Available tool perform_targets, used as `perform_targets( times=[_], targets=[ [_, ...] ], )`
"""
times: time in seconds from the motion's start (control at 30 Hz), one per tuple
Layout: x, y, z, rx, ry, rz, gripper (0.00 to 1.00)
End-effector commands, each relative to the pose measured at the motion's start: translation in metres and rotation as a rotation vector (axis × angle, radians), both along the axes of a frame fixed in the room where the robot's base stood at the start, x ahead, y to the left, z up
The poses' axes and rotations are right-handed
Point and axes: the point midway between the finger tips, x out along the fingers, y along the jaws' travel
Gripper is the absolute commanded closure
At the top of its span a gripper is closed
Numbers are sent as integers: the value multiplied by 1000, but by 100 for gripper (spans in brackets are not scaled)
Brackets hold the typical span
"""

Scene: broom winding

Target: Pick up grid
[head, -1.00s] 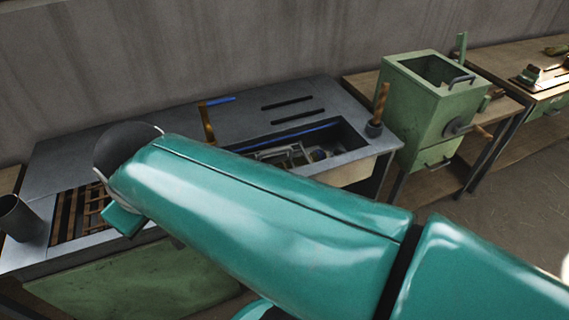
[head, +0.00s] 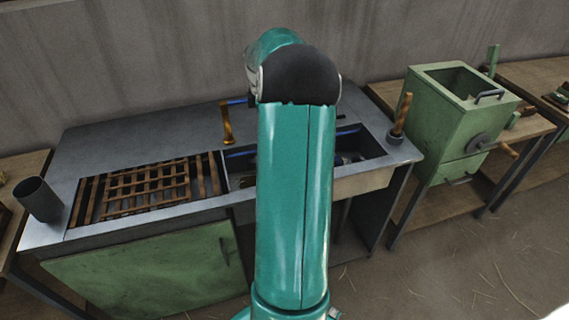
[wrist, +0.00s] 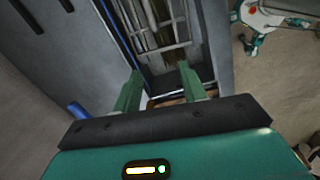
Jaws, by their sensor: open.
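A wooden lattice grid (head: 150,185) lies over the left opening of the grey sink counter, in full view of the head camera. A second grid-like thing, a metal bar frame (wrist: 152,30), lies in the sink basin in the wrist view. I cannot tell from the pictures which one the task means. My gripper (wrist: 160,90) is open, with its two green fingers apart above the basin end and nothing between them. In the head view my gripper is hidden behind my raised arm, which also covers part of the basin.
A brass tap (head: 227,122) stands behind the basin and a dark cup (head: 39,199) at the counter's left end. A wooden-handled tool (head: 401,116) stands at its right corner. A green box machine (head: 455,115) stands on the bench to the right. The floor at right front is clear.

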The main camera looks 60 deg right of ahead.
Motion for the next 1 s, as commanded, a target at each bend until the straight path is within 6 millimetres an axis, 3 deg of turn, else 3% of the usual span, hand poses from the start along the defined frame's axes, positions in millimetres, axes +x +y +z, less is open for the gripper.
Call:
perform_targets(
  times=[0.03, 0.1, 0.23, 0.37, 0.7, 1.0],
  targets=[
    [-18, -24, -16, 24, 0, 6, 58],
    [-37, -47, -31, 41, -1, 25, 58],
    [-58, -69, -47, 63, -4, 50, 58],
    [-63, -73, -60, 68, -4, 59, 58],
    [-61, -71, -122, 68, -3, 62, 58],
    [-59, -69, -145, 67, -4, 61, 58]
  ],
)
